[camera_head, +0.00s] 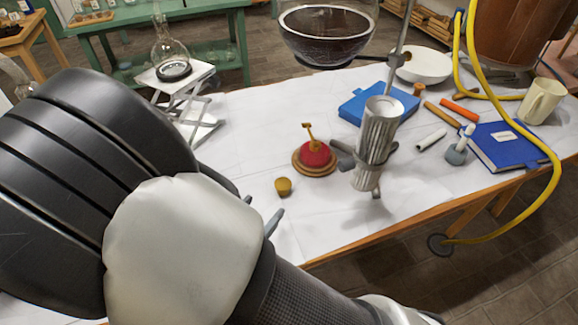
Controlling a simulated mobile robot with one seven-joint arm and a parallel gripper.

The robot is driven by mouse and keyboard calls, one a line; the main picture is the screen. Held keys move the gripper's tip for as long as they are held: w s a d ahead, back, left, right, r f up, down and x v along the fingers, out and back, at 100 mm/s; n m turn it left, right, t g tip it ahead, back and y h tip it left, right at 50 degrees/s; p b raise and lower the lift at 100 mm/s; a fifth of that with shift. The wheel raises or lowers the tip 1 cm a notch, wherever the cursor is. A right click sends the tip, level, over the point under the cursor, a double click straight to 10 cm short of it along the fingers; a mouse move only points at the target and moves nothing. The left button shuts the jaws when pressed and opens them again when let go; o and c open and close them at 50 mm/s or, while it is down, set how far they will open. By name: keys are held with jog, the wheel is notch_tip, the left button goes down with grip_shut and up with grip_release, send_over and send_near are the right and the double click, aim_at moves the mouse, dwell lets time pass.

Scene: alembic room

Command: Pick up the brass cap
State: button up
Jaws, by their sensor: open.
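A small brass-coloured cap (283,187), wider at the top than at the base, stands on the white-covered table (235,150). I take it to be the brass cap. My gripper (262,211) is mostly hidden behind my own arm. Only two grey finger ends show, apart from each other, just to the lower left of the cap. The gripper is open, and I see nothing between its fingers. I cannot tell its height above the table. The cap is fully visible.
A red dome on a wooden base (315,157) stands just behind the cap to the right. A clamped metal cylinder (378,140) is further right. A flask on a lab jack (175,72) is behind left. Blue books (505,146) lie right. The table's front edge is near.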

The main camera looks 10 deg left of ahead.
aim_at(279, 190)
jog(key=b+x, duration=0.1)
jog(key=x, duration=0.5)
jog(key=shift+w+d+f, duration=0.1)
jog(key=shift+w, duration=0.05)
jog(key=b+x, duration=0.1)
jog(key=x, duration=0.4)
jog(key=shift+w+f, duration=0.15)
jog(key=c, duration=1.1)
